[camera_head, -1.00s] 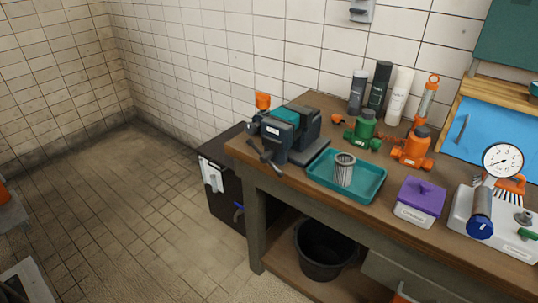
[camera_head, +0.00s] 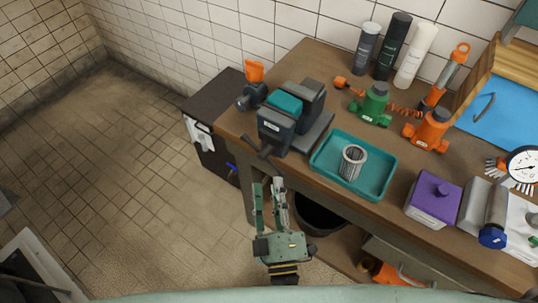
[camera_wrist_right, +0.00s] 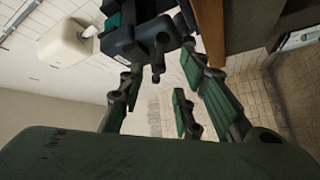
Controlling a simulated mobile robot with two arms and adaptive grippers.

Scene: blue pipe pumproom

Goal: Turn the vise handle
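The dark grey vise (camera_head: 277,135) with teal jaw pads is mounted at the left front corner of the workbench. Its dark handle (camera_head: 264,152) sticks out from the vise's front, over the bench edge. My right gripper (camera_head: 268,184) is in front of the bench, just below the handle in the picture, with its green-padded fingers spread and nothing between them. In the right wrist view the vise (camera_wrist_right: 125,38) and its handle (camera_wrist_right: 157,62) show beyond the open fingers, apart from them. My left gripper is in neither view.
On the wooden bench (camera_head: 225,118), a teal tray (camera_head: 327,166) holding a metal mesh cylinder lies right of the vise. An orange-topped item (camera_head: 254,72) stands behind it. A black cabinet (camera_head: 208,100) is left of the bench, and a black bucket (camera_head: 318,218) is underneath.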

